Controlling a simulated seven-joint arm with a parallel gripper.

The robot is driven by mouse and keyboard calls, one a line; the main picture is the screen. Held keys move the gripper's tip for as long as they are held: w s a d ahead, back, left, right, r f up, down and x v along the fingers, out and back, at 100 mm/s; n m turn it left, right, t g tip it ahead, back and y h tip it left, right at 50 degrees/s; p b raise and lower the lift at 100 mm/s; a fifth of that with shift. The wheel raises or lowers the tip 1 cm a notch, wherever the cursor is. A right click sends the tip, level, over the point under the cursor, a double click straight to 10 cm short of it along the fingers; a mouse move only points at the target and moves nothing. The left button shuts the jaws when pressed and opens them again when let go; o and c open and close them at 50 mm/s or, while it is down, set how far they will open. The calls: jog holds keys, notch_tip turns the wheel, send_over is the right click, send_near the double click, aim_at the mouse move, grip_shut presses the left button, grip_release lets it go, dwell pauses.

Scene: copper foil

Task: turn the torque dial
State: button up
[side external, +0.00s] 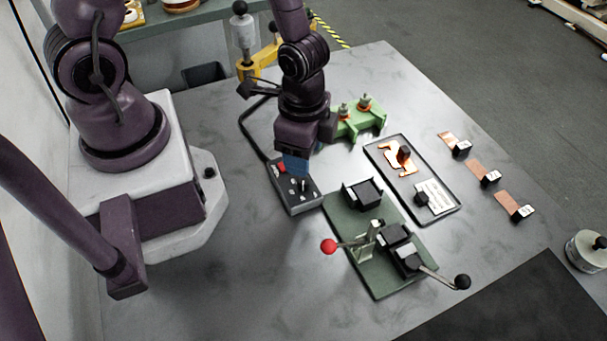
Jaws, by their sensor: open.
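A dark grey control box (298,203) sits on the grey table, with a red button (281,168) and several small knobs on its top face. I cannot tell for sure which of these is the torque dial; a dark knob (303,185) stands near the middle of the top. My gripper (295,170) points down right over the box, its blue fingers close to the knobs. Its jaws are open. The fingers and the hand hide part of the box's far side, and I cannot tell whether they touch a knob.
A green fixture plate (350,262) with black blocks, a red-ball lever (329,246) and a black-ball lever (462,282) stands close on the right. A green clamp block (360,118), a black tray (448,217) and several copper pieces (480,169) lie beyond. The front left table is clear.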

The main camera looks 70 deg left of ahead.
aim_at(304, 180)
notch_tip(304, 180, down, 7)
dwell(0.3)
jog(key=shift+c, duration=0.5)
grip_shut()
jog(key=shift+m, duration=0.3)
jog(key=m, duration=0.5)
jog(key=shift+m, duration=0.3)
jog(key=m, duration=0.5)
jog(key=shift+m, duration=0.4)
